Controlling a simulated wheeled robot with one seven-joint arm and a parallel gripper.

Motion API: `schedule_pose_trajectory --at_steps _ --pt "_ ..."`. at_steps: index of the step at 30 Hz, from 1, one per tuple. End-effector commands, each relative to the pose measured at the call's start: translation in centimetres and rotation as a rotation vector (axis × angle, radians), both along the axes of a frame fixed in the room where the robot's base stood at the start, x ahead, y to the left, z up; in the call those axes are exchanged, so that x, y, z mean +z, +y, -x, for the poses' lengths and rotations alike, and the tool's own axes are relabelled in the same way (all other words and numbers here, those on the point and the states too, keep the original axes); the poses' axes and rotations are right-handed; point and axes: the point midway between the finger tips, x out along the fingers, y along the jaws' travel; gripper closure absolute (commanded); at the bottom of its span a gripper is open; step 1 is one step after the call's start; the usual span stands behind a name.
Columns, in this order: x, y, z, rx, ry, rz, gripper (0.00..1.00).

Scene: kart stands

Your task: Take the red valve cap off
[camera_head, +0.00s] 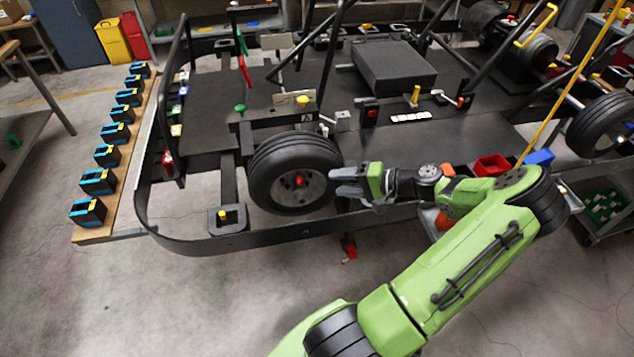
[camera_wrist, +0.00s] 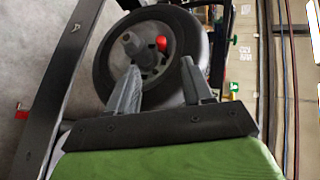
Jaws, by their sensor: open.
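The red valve cap (camera_head: 299,181) shows near the hub of the kart's front wheel (camera_head: 262,172) in the head view. My gripper (camera_head: 337,183) is beside the right edge of the wheel in the head view. Its two grey fingers are apart, with nothing between them. In the wrist view the fingers of my gripper (camera_wrist: 160,80) point toward the wheel, and the cap lies beyond the tips.
The black kart frame rail (camera_head: 250,238) runs in front of and below the wheel. A black corner block with a yellow knob (camera_head: 223,215) stands left of it. A red bin (camera_head: 490,166) and a blue bin (camera_head: 538,158) are right of my gripper. The floor at the front left is clear.

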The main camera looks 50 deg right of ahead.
Motion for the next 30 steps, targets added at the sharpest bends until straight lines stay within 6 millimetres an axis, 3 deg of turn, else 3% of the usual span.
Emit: schedule_pose_trajectory --at_steps 6,12,23,24,30 --pt "-1.9 2.1 -4.4 0.006 0.0 -0.002 0.49" --pt "-3.3 3.3 -7.6 0.003 0.0 -0.001 0.49" --pt "-3.8 3.7 -8.7 0.0 0.002 0.001 0.49" --pt "-3.8 3.7 -8.7 0.0 0.002 0.001 0.51" --pt "-3.7 3.7 -8.7 0.0 0.002 0.001 0.81"
